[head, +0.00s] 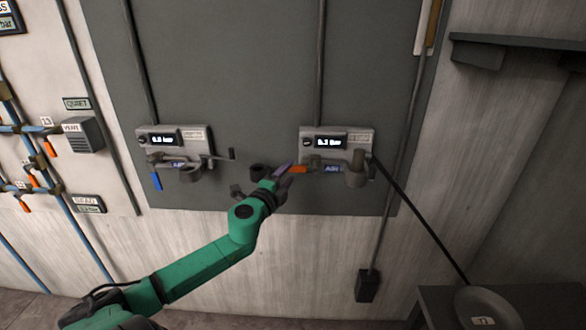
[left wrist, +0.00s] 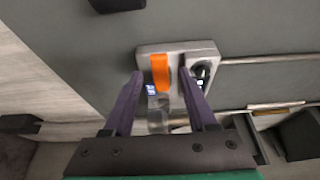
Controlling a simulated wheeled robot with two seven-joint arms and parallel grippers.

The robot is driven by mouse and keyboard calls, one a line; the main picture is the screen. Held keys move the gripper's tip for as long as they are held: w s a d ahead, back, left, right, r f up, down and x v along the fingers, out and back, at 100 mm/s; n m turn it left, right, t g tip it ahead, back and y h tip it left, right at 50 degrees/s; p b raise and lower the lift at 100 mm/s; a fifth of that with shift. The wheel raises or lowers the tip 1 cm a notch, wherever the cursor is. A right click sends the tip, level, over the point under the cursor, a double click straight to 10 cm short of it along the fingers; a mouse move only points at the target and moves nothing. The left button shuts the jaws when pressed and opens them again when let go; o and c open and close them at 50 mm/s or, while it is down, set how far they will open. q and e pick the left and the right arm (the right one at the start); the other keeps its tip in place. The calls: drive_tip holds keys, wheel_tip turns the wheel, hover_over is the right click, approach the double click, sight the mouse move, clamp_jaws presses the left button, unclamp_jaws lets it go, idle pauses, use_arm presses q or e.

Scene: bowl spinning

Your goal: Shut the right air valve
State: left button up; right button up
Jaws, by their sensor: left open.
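The right valve unit (head: 365,137) is a grey box on the dark wall panel, with a small lit display. Its orange lever (head: 299,169) points sideways to the left. My left gripper (head: 284,173) is at the lever's left end. In the left wrist view, the orange lever (left wrist: 160,72) shows between the two purple fingers of my left gripper (left wrist: 160,76), with a gap on each side. The gripper is open, and I cannot tell whether a finger touches the lever. The right gripper is not in view.
A similar left unit (head: 195,133) has a blue lever (head: 156,180) hanging down. A black hose (head: 420,214) runs from the right unit to a grey bowl (head: 488,308) at lower right. Pipes line the left wall.

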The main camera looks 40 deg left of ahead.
sight(292, 169)
use_arm(q)
drive_tip(key=shift+x, duration=1.75)
clamp_jaws()
